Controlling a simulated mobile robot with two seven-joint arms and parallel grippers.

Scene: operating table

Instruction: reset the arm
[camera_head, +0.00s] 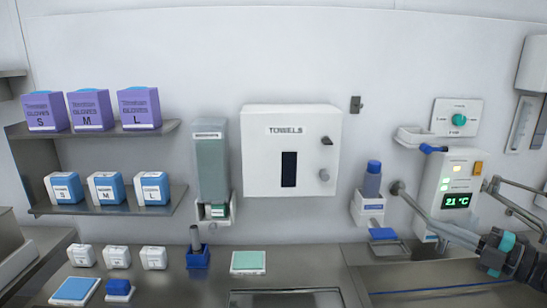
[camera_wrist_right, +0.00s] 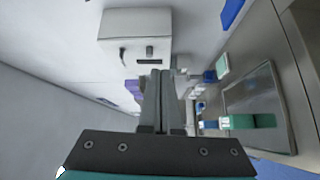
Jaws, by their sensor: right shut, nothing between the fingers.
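My right gripper (camera_head: 455,234) shows at the lower right of the head view, dark grey with teal bands, pointing left and slightly up over the counter. It appears just in front of the lower part of the temperature panel (camera_head: 455,180); I cannot tell the gap between them. In the right wrist view its two grey fingers (camera_wrist_right: 161,88) lie together, shut with nothing between them. My left gripper is not in view.
A towel dispenser (camera_head: 290,178) hangs on the wall. A bottle in a holder (camera_head: 368,205) stands left of the panel. Shelves with purple glove boxes (camera_head: 90,108) and blue-white boxes are at left.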

